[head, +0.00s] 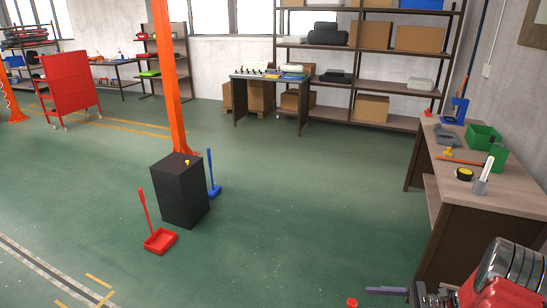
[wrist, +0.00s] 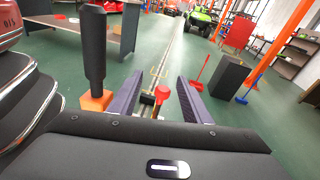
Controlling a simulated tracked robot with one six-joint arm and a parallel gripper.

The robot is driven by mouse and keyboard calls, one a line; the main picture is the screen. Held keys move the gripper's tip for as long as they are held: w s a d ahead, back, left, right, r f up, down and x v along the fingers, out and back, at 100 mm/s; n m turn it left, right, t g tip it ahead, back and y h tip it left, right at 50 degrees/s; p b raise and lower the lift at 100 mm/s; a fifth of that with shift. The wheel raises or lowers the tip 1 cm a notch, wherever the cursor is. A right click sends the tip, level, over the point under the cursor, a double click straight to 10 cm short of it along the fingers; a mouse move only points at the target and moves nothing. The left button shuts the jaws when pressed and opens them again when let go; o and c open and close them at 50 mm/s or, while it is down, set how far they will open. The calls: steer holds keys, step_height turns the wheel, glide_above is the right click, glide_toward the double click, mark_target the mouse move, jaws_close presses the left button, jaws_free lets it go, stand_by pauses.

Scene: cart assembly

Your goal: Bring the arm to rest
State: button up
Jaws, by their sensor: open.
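My gripper (wrist: 158,82) is open in the wrist view, its two purple fingers spread wide apart. A red-topped piece (wrist: 162,95) shows between the fingers; I cannot tell whether it lies beyond them, and it does not look gripped. In the head view only a bit of my gripper (head: 387,290) shows at the bottom edge, as a purple finger. A small red round top (head: 352,302) is just left of it, cut off by the frame. My red and silver arm fills the bottom right corner.
A workbench (head: 500,190) with green bins (head: 484,135) and tools stands at the right. A black box (head: 180,195) stands mid-floor beside an orange post (head: 168,80), with a red dustpan (head: 160,240) and a blue one (head: 213,185). A red cart (head: 70,83) stands far left. Open floor lies between.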

steer(key=s+a+r+n+g+h, duration=0.35)
steer(key=a+r, duration=0.25)
steer(key=r, duration=0.2)
steer(key=s+a+r+n+g+h, duration=0.25)
steer(key=a+r+n, duration=0.25)
steer(key=r, duration=0.3)
steer(key=s+a+r+n+t+h, duration=0.2)
steer(key=s+r+n+t+h, duration=0.1)
steer(key=s+r+n+h, duration=0.2)
steer(key=s+a+r+n+t+h, duration=0.3)
steer(key=s+r+n, duration=0.3)
steer(key=s+r, duration=0.2)
steer(key=shift+s+a+r+t+h, duration=0.2)
steer(key=shift+s+t+h, duration=0.6)
steer(key=shift+s, duration=0.45)
steer(key=shift+n, duration=0.25)
